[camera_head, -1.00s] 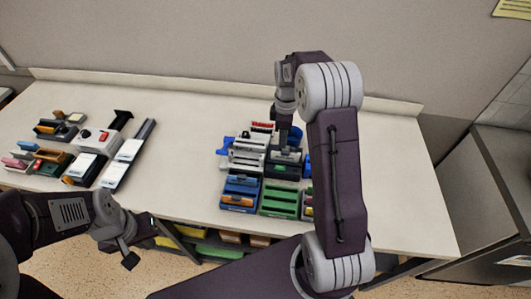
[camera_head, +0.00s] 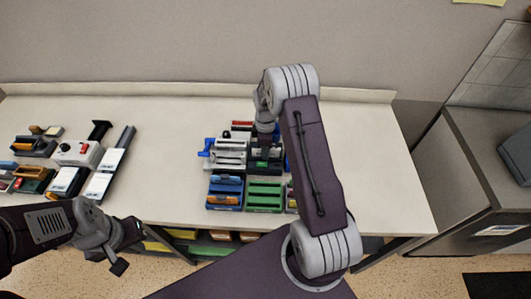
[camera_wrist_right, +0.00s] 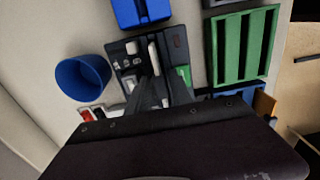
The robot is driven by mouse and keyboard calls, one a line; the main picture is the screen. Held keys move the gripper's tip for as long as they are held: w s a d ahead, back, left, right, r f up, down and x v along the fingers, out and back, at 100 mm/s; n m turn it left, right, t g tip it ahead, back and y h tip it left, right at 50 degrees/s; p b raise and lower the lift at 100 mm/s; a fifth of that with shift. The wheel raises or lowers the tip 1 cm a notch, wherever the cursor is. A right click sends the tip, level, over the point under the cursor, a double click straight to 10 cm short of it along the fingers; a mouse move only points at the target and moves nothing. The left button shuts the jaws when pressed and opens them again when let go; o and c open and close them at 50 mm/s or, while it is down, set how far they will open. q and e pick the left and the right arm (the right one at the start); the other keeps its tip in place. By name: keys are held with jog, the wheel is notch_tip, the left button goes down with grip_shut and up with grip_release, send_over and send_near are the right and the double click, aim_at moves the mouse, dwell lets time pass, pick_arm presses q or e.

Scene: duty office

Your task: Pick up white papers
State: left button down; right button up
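Flat white pieces that look like papers lie on dark holders at the left of the table: one (camera_head: 63,180) to the left, one (camera_head: 112,160) and another (camera_head: 98,185) on a long dark strip. At this size I cannot tell whether they are loose sheets. My left gripper (camera_head: 118,265) hangs in front of the table edge, apart from them. My right gripper (camera_head: 264,151) points down over a dark tray (camera_wrist_right: 121,54) in the middle group, far from the white pieces. Its dark fingers show in the right wrist view (camera_wrist_right: 158,92); whether they hold anything is unclear.
A green slotted tray (camera_head: 265,196) and a blue tray (camera_head: 225,192) stand near the front edge. A blue cup (camera_wrist_right: 82,78) stands beside the dark tray. The tabletop (camera_head: 160,160) between the groups is clear. A grey cabinet (camera_head: 465,165) stands at right.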

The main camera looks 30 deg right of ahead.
grip_shut()
jog(key=shift+s, duration=0.1)
jog(key=shift+r, duration=0.2)
